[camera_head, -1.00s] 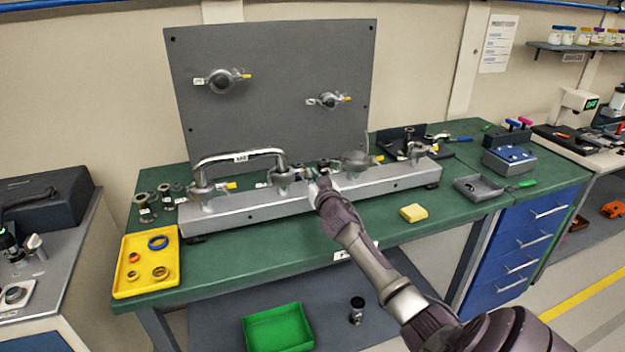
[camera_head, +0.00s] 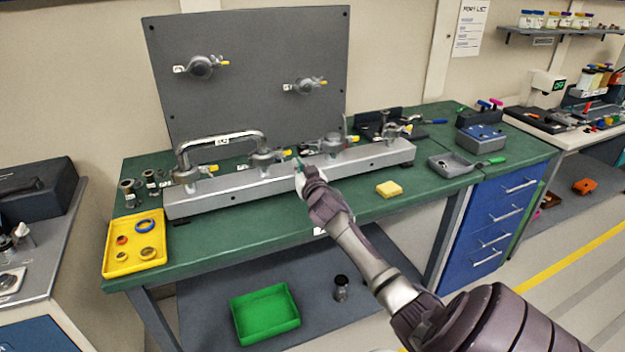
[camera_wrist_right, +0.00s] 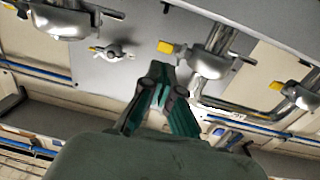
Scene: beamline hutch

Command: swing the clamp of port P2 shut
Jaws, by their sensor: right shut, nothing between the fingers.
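A grey rail (camera_head: 235,189) on the green bench carries several ports with metal clamps and yellow-tipped levers. The labels are too small to read, so I cannot tell which port is P2. A port (camera_head: 262,158) at the right end of a bent pipe has its yellow tip (camera_head: 286,153) just left of my right gripper (camera_head: 299,164). A domed port (camera_head: 333,143) stands to the gripper's right. In the wrist view, the right gripper (camera_wrist_right: 160,92) is shut and empty, between a clamped port (camera_wrist_right: 212,62) and another port (camera_wrist_right: 62,20). My left gripper is out of view.
A grey upright panel (camera_head: 250,110) behind the rail holds two more ports. The bent pipe (camera_head: 220,140) arches over the rail's left part.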

